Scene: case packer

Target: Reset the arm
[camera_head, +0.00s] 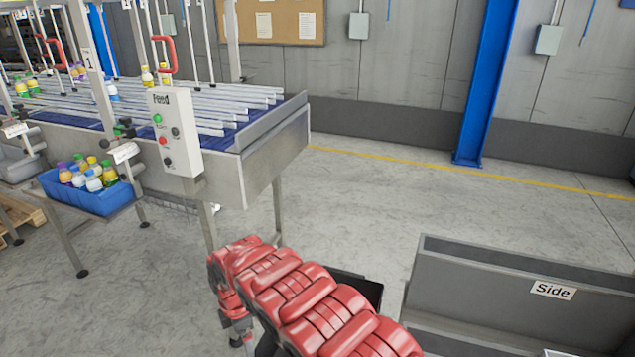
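A red arm of mine (310,300) reaches in from the bottom edge, right of centre, and bends down at its far end, in front of the feed conveyor. I take it to be my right arm. A small grey and dark part (238,332) shows below the bend, but its fingers cannot be made out. I cannot tell whether that gripper is open or shut. My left arm and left gripper are not in view.
The feed conveyor (271,143) with its "Feed" control box (175,131) stands at the left. A blue crate (104,204) of bottles sits before it. A grey bin labelled "Side" (480,270) is at lower right.

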